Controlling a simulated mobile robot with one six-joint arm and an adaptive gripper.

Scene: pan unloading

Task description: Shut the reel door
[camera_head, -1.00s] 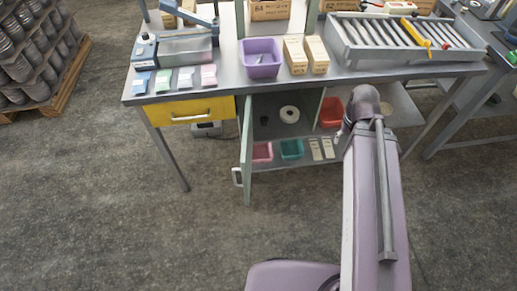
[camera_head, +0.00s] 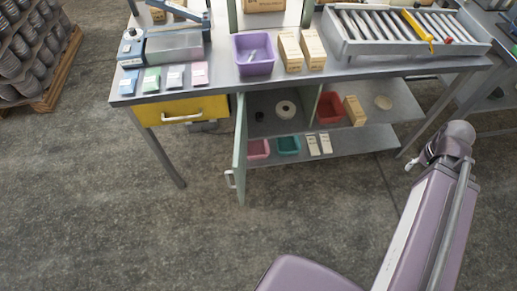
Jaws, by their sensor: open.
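The reel door is a narrow pale green door (camera_head: 240,150) under the workbench, left of the open compartment. It stands swung open toward me, seen nearly edge-on, with a white handle (camera_head: 230,179) near its lower front edge. A white reel (camera_head: 285,108) and a small dark round item (camera_head: 259,116) sit on the upper shelf inside. My arm rises at the right, well apart from the door.
The shelves also hold a red bin (camera_head: 330,107), a carton (camera_head: 354,111), a pink bin (camera_head: 258,149), a teal bin (camera_head: 288,145) and small pale boxes (camera_head: 319,144). A yellow drawer (camera_head: 182,110) is left of the door. The floor (camera_head: 190,235) before the door is clear.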

